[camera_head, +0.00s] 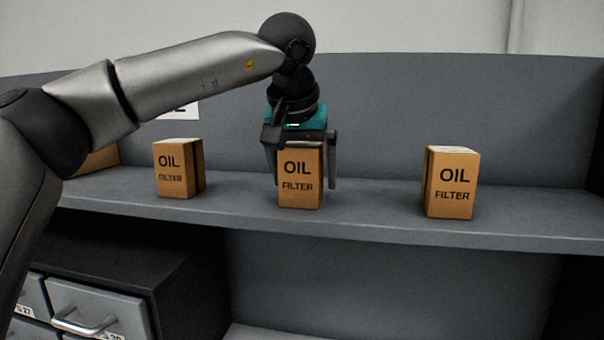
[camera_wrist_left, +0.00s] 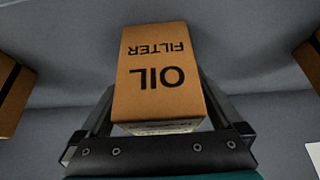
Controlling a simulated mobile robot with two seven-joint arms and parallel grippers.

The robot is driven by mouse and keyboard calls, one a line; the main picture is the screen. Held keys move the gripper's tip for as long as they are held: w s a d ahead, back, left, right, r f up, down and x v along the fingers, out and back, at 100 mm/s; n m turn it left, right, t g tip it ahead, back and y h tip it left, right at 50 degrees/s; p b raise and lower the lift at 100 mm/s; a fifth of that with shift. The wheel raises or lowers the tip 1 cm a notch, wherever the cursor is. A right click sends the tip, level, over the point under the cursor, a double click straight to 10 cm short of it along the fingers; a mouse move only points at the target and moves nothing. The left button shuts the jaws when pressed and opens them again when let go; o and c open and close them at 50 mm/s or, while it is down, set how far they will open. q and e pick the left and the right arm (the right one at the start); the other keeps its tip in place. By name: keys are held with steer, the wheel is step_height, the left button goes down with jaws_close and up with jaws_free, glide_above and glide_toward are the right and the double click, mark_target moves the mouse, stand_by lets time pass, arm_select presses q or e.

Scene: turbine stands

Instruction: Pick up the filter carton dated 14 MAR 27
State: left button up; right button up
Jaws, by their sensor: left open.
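Several brown cartons marked OIL FILTER stand on a grey shelf. My left gripper (camera_head: 303,183) is open, pointing down, with its fingers on either side of the middle carton (camera_head: 300,188). In the left wrist view this carton (camera_wrist_left: 160,75) stands between the open fingers (camera_wrist_left: 160,112); whether they touch it I cannot tell. Another carton (camera_head: 174,170) stands to its left and one (camera_head: 450,185) to its right. A further carton (camera_head: 98,161) is partly hidden behind my left arm. No date can be read on any carton. My right gripper is not in view.
The shelf (camera_head: 370,214) has free room between the middle and right cartons. A grey back panel (camera_head: 390,110) rises behind them. Below at left is a dark cabinet with drawers (camera_head: 100,308). In the left wrist view neighbouring cartons show at both edges.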

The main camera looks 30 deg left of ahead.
arm_select(q)
steer(key=shift+r, duration=0.1)
jaws_close()
stand_by(0.7)
